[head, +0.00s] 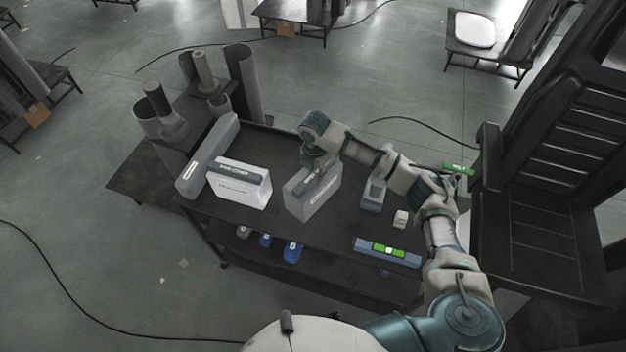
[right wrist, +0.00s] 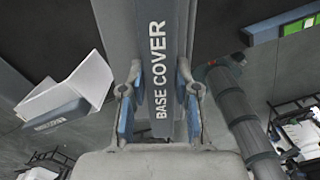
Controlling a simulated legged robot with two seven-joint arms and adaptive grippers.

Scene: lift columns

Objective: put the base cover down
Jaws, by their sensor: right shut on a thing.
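The base cover (head: 318,198) is a pale grey, box-like part with a darker labelled top strip. It is upright over the middle of the dark table (head: 272,215); I cannot tell whether its underside touches the tabletop. My right gripper (head: 314,168) comes down on it from above. In the right wrist view, the strip lettered BASE COVER (right wrist: 163,70) runs between the blue-padded fingers of my right gripper (right wrist: 158,112), which are shut on it. My left gripper is not in view.
A similar white box (head: 240,186) and a long grey part (head: 207,157) stand left of the cover. A grey tool (head: 374,192), a small white block (head: 401,219) and a level with green windows (head: 388,251) lie to its right. Column tubes (head: 242,78) stand behind left.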

